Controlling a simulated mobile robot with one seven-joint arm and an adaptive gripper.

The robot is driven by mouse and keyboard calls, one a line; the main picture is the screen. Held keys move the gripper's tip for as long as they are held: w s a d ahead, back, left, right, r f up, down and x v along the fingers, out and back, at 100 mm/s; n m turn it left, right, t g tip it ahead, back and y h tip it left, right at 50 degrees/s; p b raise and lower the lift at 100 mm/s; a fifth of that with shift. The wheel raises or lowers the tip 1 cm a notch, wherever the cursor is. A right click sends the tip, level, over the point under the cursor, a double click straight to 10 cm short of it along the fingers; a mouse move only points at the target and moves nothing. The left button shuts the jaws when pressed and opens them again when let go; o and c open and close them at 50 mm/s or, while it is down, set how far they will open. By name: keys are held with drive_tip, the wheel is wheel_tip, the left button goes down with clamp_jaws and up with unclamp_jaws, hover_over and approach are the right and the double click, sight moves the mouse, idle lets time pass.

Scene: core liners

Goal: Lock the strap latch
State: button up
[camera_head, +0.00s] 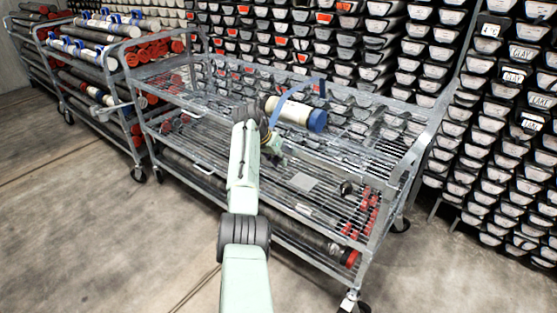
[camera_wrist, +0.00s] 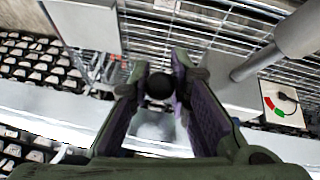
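A white cylinder with a blue end cap (camera_head: 296,114) lies at the top level of the wire cart. A blue strap (camera_head: 290,97) rises slantwise over it. My gripper (camera_head: 271,142) is at the near left side of the cylinder; its fingers are too small there to read. In the wrist view my gripper (camera_wrist: 161,80) has its two purple-padded fingers apart, with a dark round knob (camera_wrist: 160,87) between their tips. I cannot tell whether the pads touch the knob. A white panel with a red and green arc and a dark lever-like mark (camera_wrist: 283,103) is at the right. I cannot clearly identify the latch.
The metal wire cart (camera_head: 180,95) has open shelves and raised end rails. A grey rod (camera_wrist: 275,48) crosses the upper right of the wrist view, and a pale block (camera_wrist: 85,24) is at upper left. More loaded carts (camera_head: 90,60) stand left. Racks of core boxes (camera_head: 500,130) fill the back.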

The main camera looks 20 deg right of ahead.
drive_tip(key=o, duration=0.5)
drive_tip(key=shift+c, duration=0.2)
drive_tip(key=v, duration=1.2)
